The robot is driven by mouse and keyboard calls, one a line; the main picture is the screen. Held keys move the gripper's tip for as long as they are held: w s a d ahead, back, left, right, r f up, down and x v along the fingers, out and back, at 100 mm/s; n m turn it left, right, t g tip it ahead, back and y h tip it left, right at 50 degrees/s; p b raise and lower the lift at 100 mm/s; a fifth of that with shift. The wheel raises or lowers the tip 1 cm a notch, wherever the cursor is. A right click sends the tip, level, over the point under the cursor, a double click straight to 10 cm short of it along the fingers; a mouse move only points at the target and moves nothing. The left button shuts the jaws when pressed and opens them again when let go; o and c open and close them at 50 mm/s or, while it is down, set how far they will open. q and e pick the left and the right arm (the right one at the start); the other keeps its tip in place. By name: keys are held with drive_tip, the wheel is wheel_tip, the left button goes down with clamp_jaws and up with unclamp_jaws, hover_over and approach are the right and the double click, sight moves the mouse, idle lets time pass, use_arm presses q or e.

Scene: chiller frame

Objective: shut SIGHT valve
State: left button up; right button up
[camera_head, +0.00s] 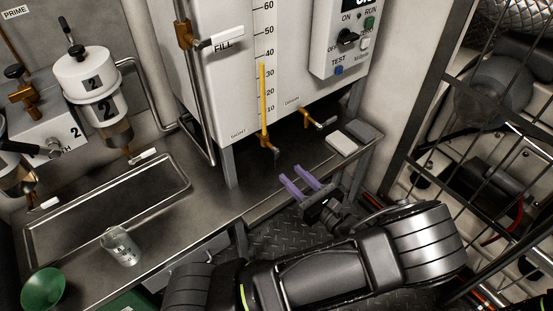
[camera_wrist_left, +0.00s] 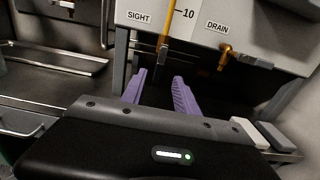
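The SIGHT valve (camera_head: 267,143) is a small brass fitting below the yellow sight tube (camera_head: 263,98), at the lower front of the white tank. In the left wrist view the SIGHT valve (camera_wrist_left: 162,49) sits right of the SIGHT label (camera_wrist_left: 138,17); its lever is hard to make out. My left gripper (camera_head: 290,174) is open and empty, its two purple fingers apart, below and in front of the valve and not touching it. In the left wrist view the valve is beyond the gap between the left gripper's fingertips (camera_wrist_left: 160,76). My right gripper is not in view.
The DRAIN valve (camera_head: 306,118), with a lever pointing right, is close on the right. Two small blocks, one pale (camera_head: 342,143) and one grey, lie on the counter. A beaker (camera_head: 121,246) and green funnel (camera_head: 42,289) stand left. A metal grille (camera_head: 480,130) bounds the right.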

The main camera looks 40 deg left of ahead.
sight(278, 162)
use_arm(q)
drive_tip(key=shift+b+x, duration=0.45)
drive_tip(key=shift+x, duration=3.45)
drive_tip(key=shift+f, duration=0.1)
drive_tip(key=shift+c, duration=0.4)
clamp_jaws()
